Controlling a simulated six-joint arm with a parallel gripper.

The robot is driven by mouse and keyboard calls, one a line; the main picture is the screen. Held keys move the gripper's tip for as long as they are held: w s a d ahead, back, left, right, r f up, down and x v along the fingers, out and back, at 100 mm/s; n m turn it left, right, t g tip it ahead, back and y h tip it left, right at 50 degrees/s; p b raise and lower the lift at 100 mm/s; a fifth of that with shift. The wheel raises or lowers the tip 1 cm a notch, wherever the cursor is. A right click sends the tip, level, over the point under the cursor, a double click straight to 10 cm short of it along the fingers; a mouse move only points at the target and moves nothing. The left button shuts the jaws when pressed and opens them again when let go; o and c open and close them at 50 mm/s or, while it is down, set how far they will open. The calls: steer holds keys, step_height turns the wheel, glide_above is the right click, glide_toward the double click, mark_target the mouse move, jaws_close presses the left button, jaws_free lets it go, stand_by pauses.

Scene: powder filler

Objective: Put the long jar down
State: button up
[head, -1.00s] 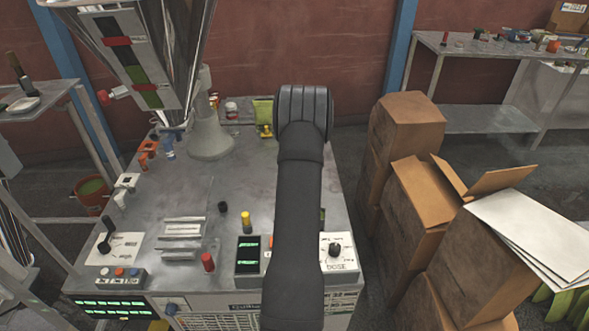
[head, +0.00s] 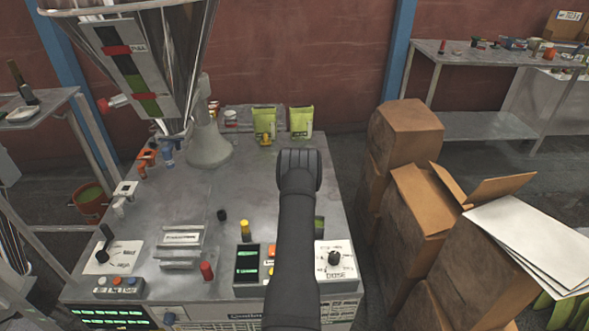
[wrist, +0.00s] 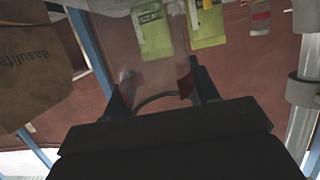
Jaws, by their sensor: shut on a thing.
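The long jar (wrist: 128,75) looks like a clear, see-through vessel in the wrist view, with a curved rim low between the fingers. My gripper (wrist: 160,88) is shut on it, one dark finger on each side. In the head view my dark forearm hides both the gripper and the jar, so I cannot tell how high the jar is above the worktop (head: 225,190).
Two green packets (head: 264,125) (head: 301,122) stand at the worktop's back. A hopper (head: 135,60) is at the left. Buttons, a red knob (head: 207,271) and a dose dial (head: 335,260) line the front. Cardboard boxes (head: 405,140) stand at the right. Mid-left worktop is mostly clear.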

steer(key=shift+w+a+f, duration=0.45)
steer(key=shift+a, duration=0.2)
steer(key=shift+f, duration=2)
steer(key=shift+f, duration=0.1)
steer(key=o, duration=1.1)
steer(key=shift+s+r, duration=0.25)
steer(key=shift+s, duration=0.15)
steer(key=shift+o, duration=0.4)
steer(key=v, duration=1.1)
